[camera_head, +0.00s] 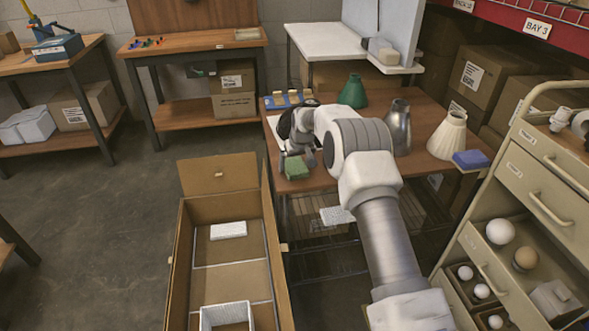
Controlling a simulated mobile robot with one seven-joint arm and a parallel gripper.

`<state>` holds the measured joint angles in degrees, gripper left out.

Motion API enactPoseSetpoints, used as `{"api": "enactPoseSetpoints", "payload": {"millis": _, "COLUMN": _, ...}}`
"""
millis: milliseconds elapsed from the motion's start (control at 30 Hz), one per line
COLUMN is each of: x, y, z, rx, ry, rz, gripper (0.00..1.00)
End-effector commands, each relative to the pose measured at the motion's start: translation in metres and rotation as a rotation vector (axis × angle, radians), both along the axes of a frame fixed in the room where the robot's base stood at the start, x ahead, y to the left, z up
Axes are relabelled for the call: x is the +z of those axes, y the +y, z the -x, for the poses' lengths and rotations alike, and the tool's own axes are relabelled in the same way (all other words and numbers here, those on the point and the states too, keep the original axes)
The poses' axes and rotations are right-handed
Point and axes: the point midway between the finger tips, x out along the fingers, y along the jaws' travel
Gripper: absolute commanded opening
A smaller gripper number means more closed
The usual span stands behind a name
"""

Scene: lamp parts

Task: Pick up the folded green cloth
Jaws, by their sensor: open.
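The folded green cloth (296,169) lies on the wooden table (321,178), near its front left corner. It looks like a small, thick green block. My gripper (297,154) is just above and behind the cloth in this view, with its jaws open and nothing seen between them. I cannot tell whether the fingertips touch the cloth. My arm crosses the table from the front right and hides part of its middle.
An open cardboard box (183,262) is at front left. A drawer cabinet (541,181) is at right.

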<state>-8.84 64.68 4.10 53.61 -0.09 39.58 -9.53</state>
Motion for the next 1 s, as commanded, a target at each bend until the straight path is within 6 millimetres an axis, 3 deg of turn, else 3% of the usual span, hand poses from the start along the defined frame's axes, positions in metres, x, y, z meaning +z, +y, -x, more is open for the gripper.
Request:
{"api": "enactPoseSetpoints", "payload": {"millis": 933, "x": -0.0043, "y": 0.0001, "z": 0.0001, "rx": 0.000, "ry": 0.000, "rz": 0.000, "gripper": 1.00}}
{"api": "enactPoseSetpoints", "payload": {"millis": 1000, "x": -0.0044, "y": 0.0000, "z": 0.0001, "rx": 0.000, "ry": 0.000, "rz": 0.000, "gripper": 0.87}}
